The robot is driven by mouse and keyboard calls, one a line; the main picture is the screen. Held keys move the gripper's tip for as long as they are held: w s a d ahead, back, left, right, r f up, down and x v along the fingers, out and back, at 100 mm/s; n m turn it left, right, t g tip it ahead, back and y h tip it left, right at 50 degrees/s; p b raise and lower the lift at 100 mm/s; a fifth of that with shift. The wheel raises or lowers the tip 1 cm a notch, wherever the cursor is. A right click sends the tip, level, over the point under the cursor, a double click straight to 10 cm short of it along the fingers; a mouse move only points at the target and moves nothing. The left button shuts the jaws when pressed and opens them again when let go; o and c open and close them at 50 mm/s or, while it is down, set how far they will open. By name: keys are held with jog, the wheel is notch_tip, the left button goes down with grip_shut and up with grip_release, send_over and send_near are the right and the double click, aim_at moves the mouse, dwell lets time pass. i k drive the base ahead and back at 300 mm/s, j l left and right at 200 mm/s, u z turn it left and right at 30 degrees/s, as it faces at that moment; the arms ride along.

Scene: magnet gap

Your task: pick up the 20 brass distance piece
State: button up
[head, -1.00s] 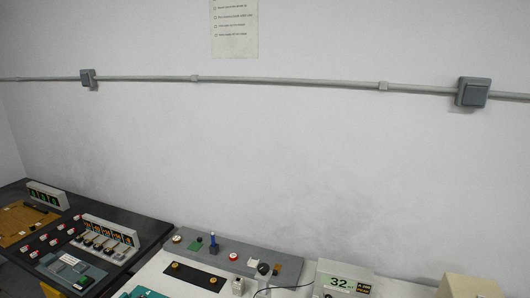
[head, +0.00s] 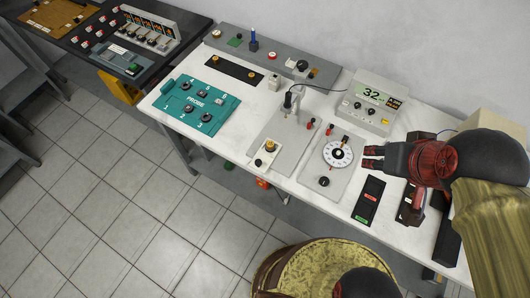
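My gripper (head: 373,157), dark with red parts, is at the right in the head view, pointing left above the white bench near the dial plate. Its two fingertips show a little apart with nothing seen between them. I cannot tell any piece marked 20. A brass-topped part (head: 270,146) stands on a grey plate (head: 283,143) at the middle front. No numbers can be read on these.
A teal probe box (head: 212,91) lies at the bench's left.

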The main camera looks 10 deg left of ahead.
aim_at(270, 145)
jog(key=k+j+u, duration=0.1)
jog(key=j, duration=0.25)
jog(key=k+j+u, duration=0.15)
jog(key=j, duration=0.25)
jog(key=k+j+u, duration=0.1)
jog(key=k+j, duration=0.15)
jog(key=j, duration=0.15)
jog(key=k+j+u, duration=0.1)
jog(key=j, duration=0.35)
jog(key=k, duration=0.05)
